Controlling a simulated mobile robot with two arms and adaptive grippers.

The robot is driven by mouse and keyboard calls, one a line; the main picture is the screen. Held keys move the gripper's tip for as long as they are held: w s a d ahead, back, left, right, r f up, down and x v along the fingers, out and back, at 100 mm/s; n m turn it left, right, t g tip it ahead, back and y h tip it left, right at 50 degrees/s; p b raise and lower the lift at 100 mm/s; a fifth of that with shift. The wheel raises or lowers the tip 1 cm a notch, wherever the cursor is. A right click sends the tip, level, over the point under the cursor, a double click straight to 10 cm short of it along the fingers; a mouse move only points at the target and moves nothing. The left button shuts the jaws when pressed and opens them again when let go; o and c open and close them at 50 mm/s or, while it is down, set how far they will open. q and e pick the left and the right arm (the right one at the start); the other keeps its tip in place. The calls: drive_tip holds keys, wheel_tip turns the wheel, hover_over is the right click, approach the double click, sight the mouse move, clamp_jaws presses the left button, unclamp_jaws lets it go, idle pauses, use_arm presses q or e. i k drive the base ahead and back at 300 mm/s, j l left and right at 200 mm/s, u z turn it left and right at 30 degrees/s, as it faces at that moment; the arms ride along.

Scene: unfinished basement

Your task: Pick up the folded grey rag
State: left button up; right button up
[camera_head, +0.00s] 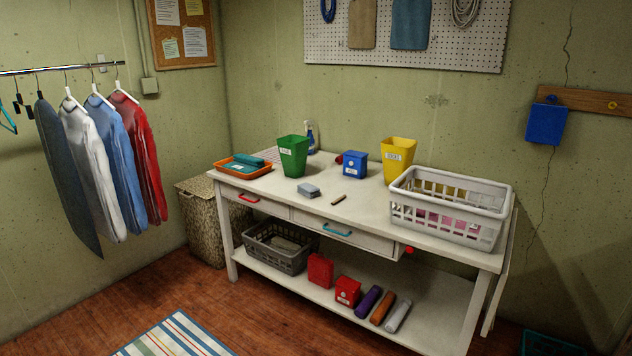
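A small folded grey-blue item that looks like the folded grey rag (309,190) lies flat on the white table (280,205), near the middle of its top. It is in front of the green bin and nothing covers it. A short brown stick-like object (339,200) lies just to its right, apart from it. Neither of my grippers shows in the head view.
On the tabletop stand a green bin (293,157), a blue box (355,164), a yellow bin (397,159), an orange tray (243,171) and a white basket (447,222). A striped rug (175,338) lies on the floor before the table.

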sight(307, 188)
drive_tip(key=i+j+u, duration=0.2)
drive_tip(key=i+u, duration=0.55)
drive_tip(key=i, duration=0.15)
drive_tip(key=i+l+u, duration=0.1)
drive_tip(key=i+u, duration=0.25)
drive_tip(key=i, duration=0.1)
